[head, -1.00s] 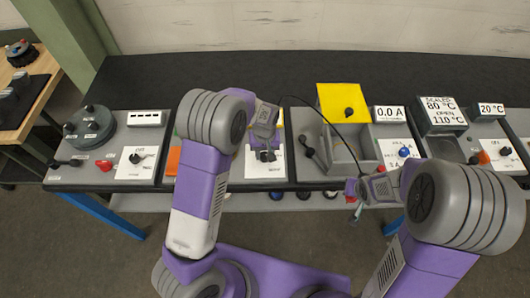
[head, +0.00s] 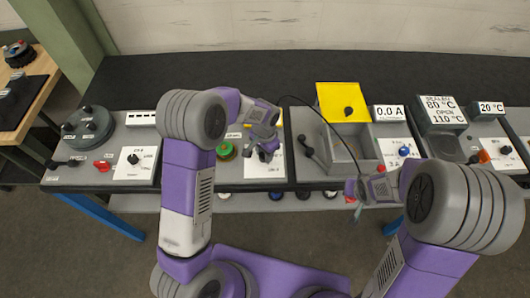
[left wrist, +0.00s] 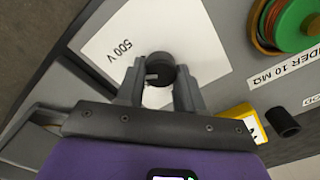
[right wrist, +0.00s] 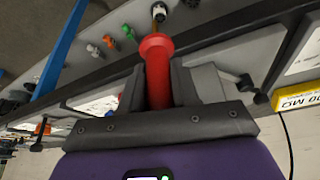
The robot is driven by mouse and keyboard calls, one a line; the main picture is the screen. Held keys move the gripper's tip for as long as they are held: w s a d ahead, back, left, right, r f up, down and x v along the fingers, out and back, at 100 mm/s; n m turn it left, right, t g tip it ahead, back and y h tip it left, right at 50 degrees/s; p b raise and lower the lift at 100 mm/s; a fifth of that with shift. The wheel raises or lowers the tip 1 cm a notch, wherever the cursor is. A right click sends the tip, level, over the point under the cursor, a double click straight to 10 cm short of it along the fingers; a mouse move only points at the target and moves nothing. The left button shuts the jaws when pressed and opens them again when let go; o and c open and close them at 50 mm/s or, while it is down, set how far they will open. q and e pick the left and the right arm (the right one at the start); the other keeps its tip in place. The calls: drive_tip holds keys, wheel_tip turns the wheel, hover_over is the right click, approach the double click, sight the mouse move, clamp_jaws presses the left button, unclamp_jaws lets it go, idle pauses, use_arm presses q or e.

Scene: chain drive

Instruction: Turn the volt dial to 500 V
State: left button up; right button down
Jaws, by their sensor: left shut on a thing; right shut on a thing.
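The volt dial is a black knob (left wrist: 161,68) on a white card (left wrist: 195,45) in the left wrist view. The printed "500 V" reads on the card to the knob's left. A small pale mark shows on the knob's left side, but its exact aim is hard to tell. My left gripper (left wrist: 160,85) is shut on the knob, one finger on each side. In the head view my left gripper (head: 264,150) hides most of the dial. My right gripper (right wrist: 158,75) is shut on a red probe (right wrist: 156,65), whose metal tip points away from the jaws.
A green spool (head: 226,150) sits just left of the dial card. A grey tray with a raised yellow lid (head: 343,102) stands right of it. A thin black cable (head: 312,104) arches over the bench toward my right gripper. The black bench top behind (head: 230,70) is clear.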

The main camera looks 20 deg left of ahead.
use_arm(q)
drive_tip(key=shift+m, duration=1.7)
drive_tip(key=o, duration=1)
drive_tip(key=shift+o, duration=0.2)
drive_tip(key=shift+r, duration=0.1)
wheel_tip(320, 180, up, 12)
drive_tip(key=p, duration=0.1)
